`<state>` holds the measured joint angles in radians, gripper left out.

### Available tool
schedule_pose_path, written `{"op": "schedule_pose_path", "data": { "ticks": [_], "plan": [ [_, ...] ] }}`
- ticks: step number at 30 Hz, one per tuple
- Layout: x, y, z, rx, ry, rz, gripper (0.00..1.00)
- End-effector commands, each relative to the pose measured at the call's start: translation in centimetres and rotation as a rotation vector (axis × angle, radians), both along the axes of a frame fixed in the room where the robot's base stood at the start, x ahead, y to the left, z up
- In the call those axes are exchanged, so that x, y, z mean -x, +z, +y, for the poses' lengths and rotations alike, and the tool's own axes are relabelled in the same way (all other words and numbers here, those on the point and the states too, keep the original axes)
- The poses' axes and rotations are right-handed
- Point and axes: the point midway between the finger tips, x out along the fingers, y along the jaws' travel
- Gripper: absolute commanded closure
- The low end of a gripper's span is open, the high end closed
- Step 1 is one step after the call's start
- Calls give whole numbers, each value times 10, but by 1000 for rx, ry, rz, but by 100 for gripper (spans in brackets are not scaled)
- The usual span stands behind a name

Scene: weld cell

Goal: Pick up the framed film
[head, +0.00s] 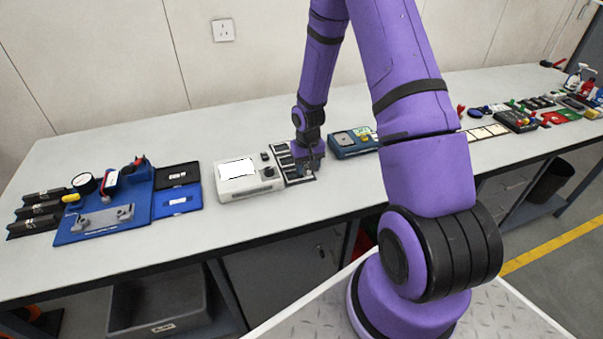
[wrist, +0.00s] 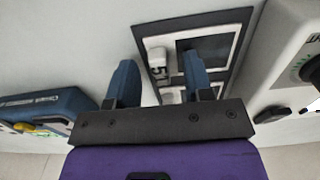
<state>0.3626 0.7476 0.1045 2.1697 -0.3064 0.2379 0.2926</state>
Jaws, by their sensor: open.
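A framed film, which looks like a dark pane in a white border (wrist: 214,45), shows in the wrist view just ahead of my gripper, inside a black-edged holder (wrist: 150,58). A small white tab with dark marks (wrist: 158,56) sits beside the pane. My gripper (wrist: 158,70) is open, its two blue fingers apart. The right finger overlaps the pane's lower part and hides some of it. Contact cannot be told. In the head view my gripper (head: 308,170) is low over the same holder (head: 279,155) and hides part of it.
A white device with a screen (head: 248,180) stands close left of the holder, and a blue device (head: 352,140) close right. A blue fixture (head: 105,212) is farther left. The bench front (head: 330,195) is clear.

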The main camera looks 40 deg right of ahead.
Motion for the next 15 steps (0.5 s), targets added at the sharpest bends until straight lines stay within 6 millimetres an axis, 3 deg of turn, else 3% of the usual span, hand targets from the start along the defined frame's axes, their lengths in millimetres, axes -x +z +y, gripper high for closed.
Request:
{"op": "schedule_pose_path", "data": {
  "ticks": [5,11,15],
  "plan": [
    [0,0,0,0,0,0,53],
    [0,0,0,0,0,0,99],
    [0,0,0,0,0,0,100]
  ]
}}
